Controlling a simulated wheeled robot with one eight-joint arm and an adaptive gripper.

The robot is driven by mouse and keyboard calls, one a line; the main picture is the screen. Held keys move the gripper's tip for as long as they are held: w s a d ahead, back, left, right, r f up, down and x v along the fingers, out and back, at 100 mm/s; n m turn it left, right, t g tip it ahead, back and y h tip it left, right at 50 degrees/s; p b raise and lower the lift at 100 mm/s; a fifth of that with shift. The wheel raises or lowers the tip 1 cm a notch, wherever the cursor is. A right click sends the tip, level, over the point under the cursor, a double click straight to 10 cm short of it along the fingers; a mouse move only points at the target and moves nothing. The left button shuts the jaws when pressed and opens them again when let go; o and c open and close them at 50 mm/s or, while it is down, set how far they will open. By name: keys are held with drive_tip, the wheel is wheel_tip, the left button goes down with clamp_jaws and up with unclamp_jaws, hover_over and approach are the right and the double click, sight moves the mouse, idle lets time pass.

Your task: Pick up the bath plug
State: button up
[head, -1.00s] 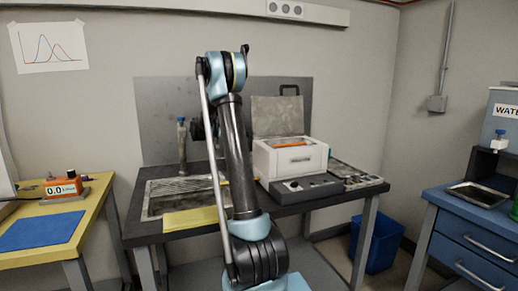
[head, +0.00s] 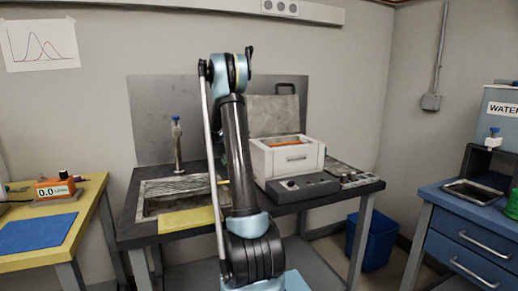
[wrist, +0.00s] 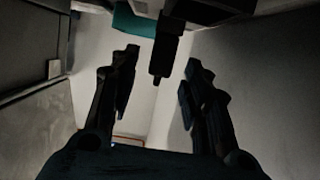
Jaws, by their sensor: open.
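I cannot make out a bath plug in either view. My gripper (wrist: 160,62) shows in the wrist view with its two dark fingers wide apart. A dark narrow cylinder (wrist: 159,58) and a teal part (wrist: 134,20) show at and beyond the fingertips. I cannot tell what they are or whether they touch the fingers. In the head view my raised arm hides the gripper. The sink (head: 150,208) is in the dark bench, left of my arm. A tap with a blue top (head: 177,145) stands behind it.
A white box with its lid up (head: 288,160) and a grey control panel (head: 302,187) sit right of my arm. A yellow pad (head: 187,221) lies at the sink's front. A blue bin (head: 378,240) stands on the floor. A blue cabinet (head: 465,235) is at the right.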

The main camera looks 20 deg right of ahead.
drive_tip(key=x, duration=0.2)
drive_tip(key=shift+d+f, duration=0.1)
drive_tip(key=shift+d, duration=0.25)
clamp_jaws()
wheel_tip(320, 180, up, 10)
drive_tip(key=shift+r, duration=0.1)
idle(0.4)
drive_tip(key=shift+a, duration=0.1)
drive_tip(key=a+f, duration=0.1)
drive_tip(key=a, duration=0.9)
drive_tip(key=shift+s+f, duration=0.2)
drive_tip(key=shift+f, duration=0.05)
